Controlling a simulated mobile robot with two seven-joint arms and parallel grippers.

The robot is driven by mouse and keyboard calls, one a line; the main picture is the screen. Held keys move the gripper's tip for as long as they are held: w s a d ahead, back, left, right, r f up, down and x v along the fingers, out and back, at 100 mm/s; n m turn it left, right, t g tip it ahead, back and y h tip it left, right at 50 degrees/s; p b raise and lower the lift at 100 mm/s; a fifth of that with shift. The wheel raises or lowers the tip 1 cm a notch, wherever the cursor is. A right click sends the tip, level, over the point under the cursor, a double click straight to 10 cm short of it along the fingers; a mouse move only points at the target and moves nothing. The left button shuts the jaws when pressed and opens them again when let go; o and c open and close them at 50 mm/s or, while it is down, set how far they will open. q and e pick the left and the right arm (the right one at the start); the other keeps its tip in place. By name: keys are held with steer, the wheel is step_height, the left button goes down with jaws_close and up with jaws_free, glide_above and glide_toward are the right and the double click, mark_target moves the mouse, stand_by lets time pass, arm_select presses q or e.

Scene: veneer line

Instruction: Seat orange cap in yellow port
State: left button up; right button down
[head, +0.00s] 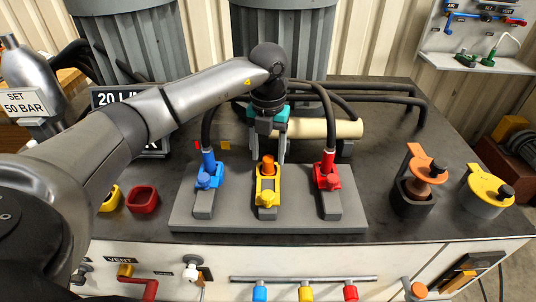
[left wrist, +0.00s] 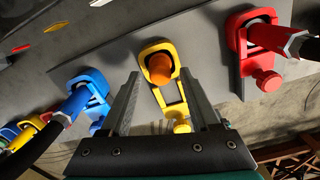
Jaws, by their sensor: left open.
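The orange cap (head: 268,164) stands in the mouth of the yellow port (head: 266,198), the middle one of three ports on a grey plate. In the left wrist view, the cap (left wrist: 163,68) sits within the ring of the yellow port (left wrist: 151,47); how deep it sits I cannot tell. My left gripper (head: 268,152) is open just behind and above the cap. Its two fingers stand apart on either side of the cap in the left wrist view, with visible gaps. My right gripper is not in view.
A blue connector with hose (head: 208,170) sits left of the yellow port, and a red one (head: 327,168) right. The grey plate (head: 340,224) lies on the dark bench. An orange-and-black fitting (head: 427,170) and a yellow one (head: 487,190) stand right. A beige cylinder (head: 335,129) lies behind.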

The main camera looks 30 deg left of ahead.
mark_target(268, 158)
arm_select(q)
step_height(268, 158, up, 11)
stand_by(0.3)
stand_by(0.5)
